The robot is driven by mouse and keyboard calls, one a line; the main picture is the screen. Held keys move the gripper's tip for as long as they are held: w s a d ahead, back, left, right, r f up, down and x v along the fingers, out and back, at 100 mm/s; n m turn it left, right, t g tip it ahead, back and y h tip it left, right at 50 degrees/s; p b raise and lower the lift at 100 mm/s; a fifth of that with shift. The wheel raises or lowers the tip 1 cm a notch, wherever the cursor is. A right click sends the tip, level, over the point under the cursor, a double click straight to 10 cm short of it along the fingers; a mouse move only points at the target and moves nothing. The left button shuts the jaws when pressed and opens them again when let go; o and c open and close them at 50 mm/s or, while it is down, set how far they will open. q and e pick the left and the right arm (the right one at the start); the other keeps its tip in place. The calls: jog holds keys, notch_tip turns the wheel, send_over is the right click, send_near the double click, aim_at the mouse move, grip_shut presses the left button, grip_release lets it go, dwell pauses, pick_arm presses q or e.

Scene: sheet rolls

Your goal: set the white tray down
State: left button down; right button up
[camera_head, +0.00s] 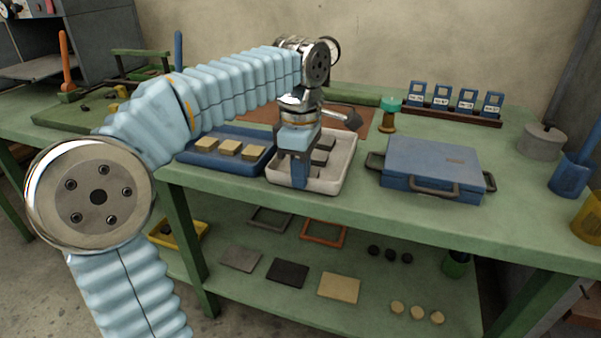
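The white tray (336,181) is at the front part of the green table, holding several dark blocks (323,150). It looks level; I cannot tell whether its base touches the tabletop. My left gripper (299,182) points down at the tray's near side. One blue finger shows in front of the near wall, and the other finger is hidden, so its grip on the wall is unclear. The gripper and wrist cover part of the tray's left and middle. My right gripper is out of view.
A blue tray (197,160) with pale blocks is close on the left. A blue case (430,165) with handles stands on the right. A brown mat (362,117) lies behind, with a green-topped item (388,115) beside it. The green table's (345,205) front edge is close to the white tray.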

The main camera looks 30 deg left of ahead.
pick_arm(q)
jog(key=shift+f, duration=0.1)
jog(key=c, duration=1.3)
grip_release()
